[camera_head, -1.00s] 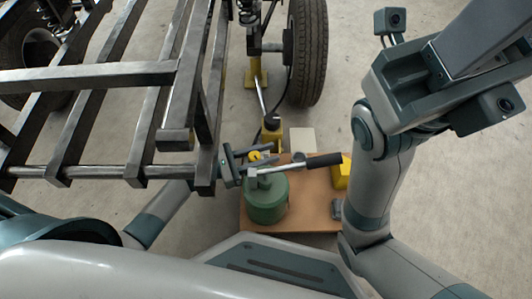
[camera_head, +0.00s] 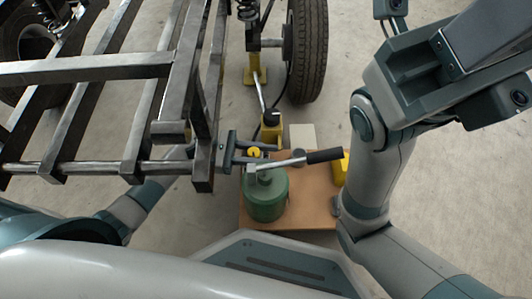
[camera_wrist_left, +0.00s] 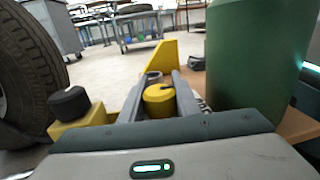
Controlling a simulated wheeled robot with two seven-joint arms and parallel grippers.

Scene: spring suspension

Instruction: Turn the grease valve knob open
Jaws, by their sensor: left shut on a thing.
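The yellow grease valve knob (camera_head: 254,152) sits just behind the green canister (camera_head: 266,200), above the brown board. My left gripper (camera_head: 258,152) comes in from the left beside the frame's corner, with its fingers on either side of the knob. In the left wrist view the round yellow knob (camera_wrist_left: 158,99) with a dark slot lies between the two grey fingers (camera_wrist_left: 160,95), and they are shut on it. The green canister (camera_wrist_left: 245,55) stands close at the right there. My right arm fills the right side of the head view, but its fingertips are not seen.
A grey lever with a black grip (camera_head: 324,156) reaches right over the brown board (camera_head: 312,215). A yellow jack (camera_head: 271,128) and a tyre (camera_head: 307,50) are behind. The dark metal frame (camera_head: 90,70) fills the left. Concrete floor is open at the right.

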